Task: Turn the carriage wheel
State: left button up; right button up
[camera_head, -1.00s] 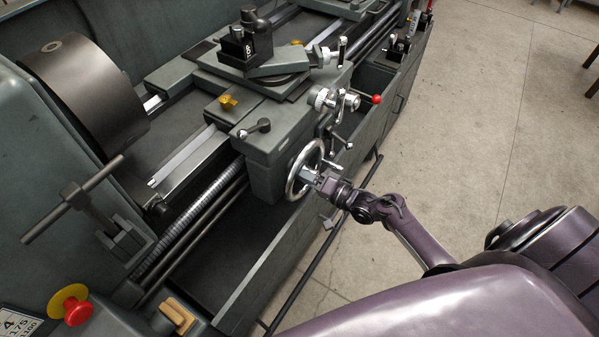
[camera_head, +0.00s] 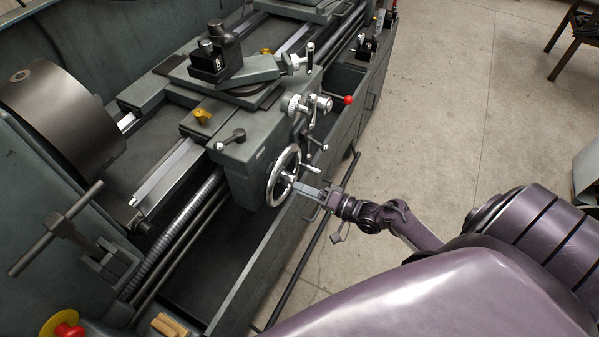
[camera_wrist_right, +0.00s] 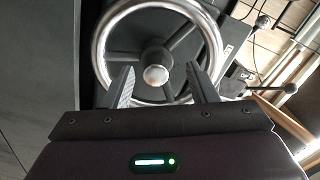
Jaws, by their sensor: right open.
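The carriage wheel (camera_head: 273,187) is a silver-rimmed handwheel with dark spokes on the front of the lathe carriage (camera_head: 238,165). In the right wrist view the wheel (camera_wrist_right: 101,57) fills the upper middle, with its round hub (camera_wrist_right: 156,74) between the fingers. My right gripper (camera_head: 300,191) is in front of the wheel, to its right in the head view. In the right wrist view the gripper (camera_wrist_right: 160,88) is open, with nothing between its pads; the fingertips overlap the lower part of the wheel. Contact cannot be told. My left gripper is not in view.
A red-knobbed lever (camera_head: 347,100) and other handles stick out to the right of the wheel. A long rod (camera_head: 316,240) runs along the lathe's front below my right gripper.

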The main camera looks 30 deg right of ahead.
jog(key=shift+s+d, duration=0.1)
jog(key=shift+s, duration=0.1)
dwell(0.3)
jog(key=v, duration=0.7)
jog(key=shift+s+d+b, duration=0.2)
jog(key=shift+s+b, duration=0.15)
jog(key=shift+b, duration=0.05)
